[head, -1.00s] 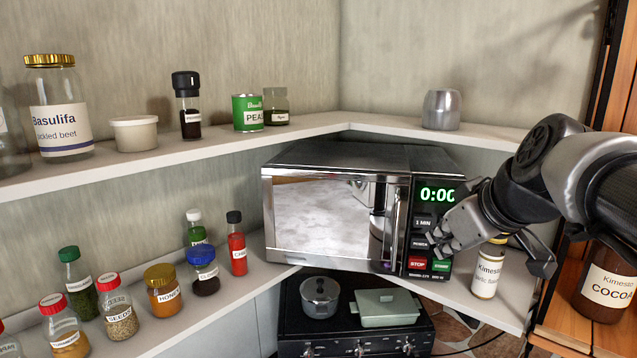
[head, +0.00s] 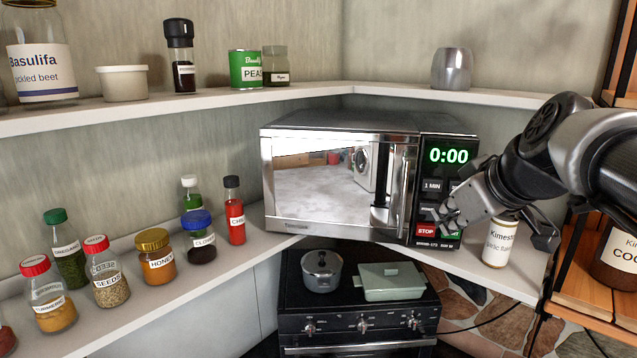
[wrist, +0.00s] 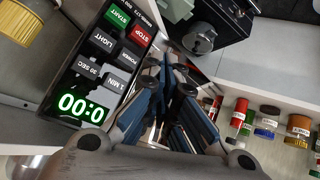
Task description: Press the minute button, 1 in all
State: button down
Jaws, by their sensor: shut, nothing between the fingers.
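The microwave (head: 340,132) stands in the corner of the lower shelf, its green display (head: 448,156) reading 0:00. The dark "1 MIN" button (head: 432,186) is at the left of the panel below the display. It also shows in the wrist view (wrist: 119,82), uncovered beside my fingers. My gripper (head: 446,222) is in front of the lower panel in the head view, covering part of the right and lower buttons. In the wrist view my gripper (wrist: 167,68) is shut and empty. I cannot tell whether a fingertip touches the panel.
A white labelled jar (head: 498,245) stands just right of the microwave, below my gripper. Spice jars, such as the honey jar (head: 155,257), line the left shelf. A stove (head: 360,315) with a pot is below. The upper shelf (head: 380,88) runs above the microwave.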

aim_at(432, 185)
jog(key=shift+w, duration=0.1)
jog(key=shift+w+d+p, duration=0.4)
jog(key=shift+w+p, duration=0.25)
jog(key=shift+w, duration=0.75)
jog(key=shift+w+d+p, duration=0.35)
jog(key=shift+w+p, duration=0.25)
jog(key=shift+w, duration=0.85)
jog(key=shift+w+d+p, duration=0.4)
jog(key=shift+w+p, duration=0.25)
jog(key=shift+w, duration=0.75)
jog(key=shift+w, duration=0.15)
jog(key=shift+w+d, duration=0.1)
jog(key=shift+w, duration=0.2)
jog(key=shift+w+d, duration=0.25)
jog(key=shift+w, duration=0.5)
jog(key=shift+s+a+f+b, duration=0.1)
jog(key=shift+s+a+b, duration=0.15)
jog(key=shift+s+b, duration=0.45)
jog(key=shift+s+a, duration=0.1)
jog(key=shift+s, duration=0.4)
